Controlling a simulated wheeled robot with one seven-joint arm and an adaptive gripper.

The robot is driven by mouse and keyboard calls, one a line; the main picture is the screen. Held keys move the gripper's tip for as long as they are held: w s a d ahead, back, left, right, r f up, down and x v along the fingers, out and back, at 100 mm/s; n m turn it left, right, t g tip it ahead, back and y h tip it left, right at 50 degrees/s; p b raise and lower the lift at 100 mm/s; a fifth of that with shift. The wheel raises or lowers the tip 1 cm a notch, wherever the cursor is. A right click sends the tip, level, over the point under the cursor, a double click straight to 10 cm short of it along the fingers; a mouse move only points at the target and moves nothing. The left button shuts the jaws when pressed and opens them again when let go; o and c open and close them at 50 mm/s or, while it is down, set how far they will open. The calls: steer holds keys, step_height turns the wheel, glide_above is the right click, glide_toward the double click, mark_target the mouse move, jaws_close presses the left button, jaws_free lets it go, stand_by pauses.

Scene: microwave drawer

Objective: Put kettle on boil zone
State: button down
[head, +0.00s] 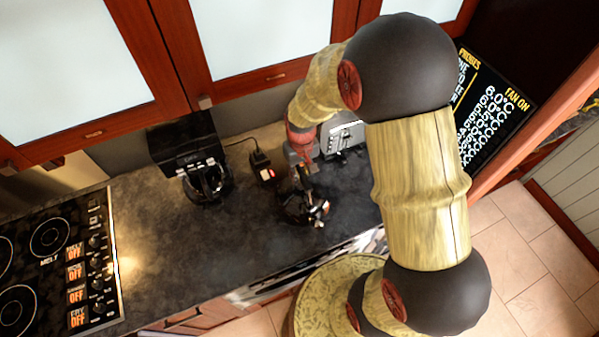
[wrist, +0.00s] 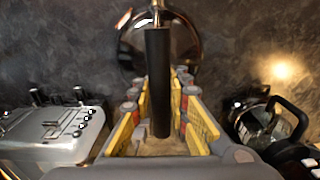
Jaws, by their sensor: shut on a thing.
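The kettle (head: 303,208) is a dark, shiny round pot with a black upright handle, on or just above the dark counter. In the wrist view its black handle (wrist: 158,75) stands between the yellow fingers of my gripper (wrist: 158,90), with the round body (wrist: 130,45) beyond. My gripper (head: 301,170) is shut on this handle. Whether the kettle touches the counter cannot be told. The black hob (head: 62,262) is at the far left. One ring (head: 50,237) is labelled MELT. Its lit labels read OFF; the boil zone's label is not clearly readable.
A black coffee machine (head: 185,145) with a glass jug (head: 207,182) stands between hob and kettle, against the wall. A silver toaster (head: 345,138) is right of my gripper. A small black box (head: 262,167) is nearby. The front counter (head: 190,250) is clear. Cabinets overhang the back.

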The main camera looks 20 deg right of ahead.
steer(key=shift+w+r, duration=0.1)
steer(key=c, duration=1.7)
jaws_free()
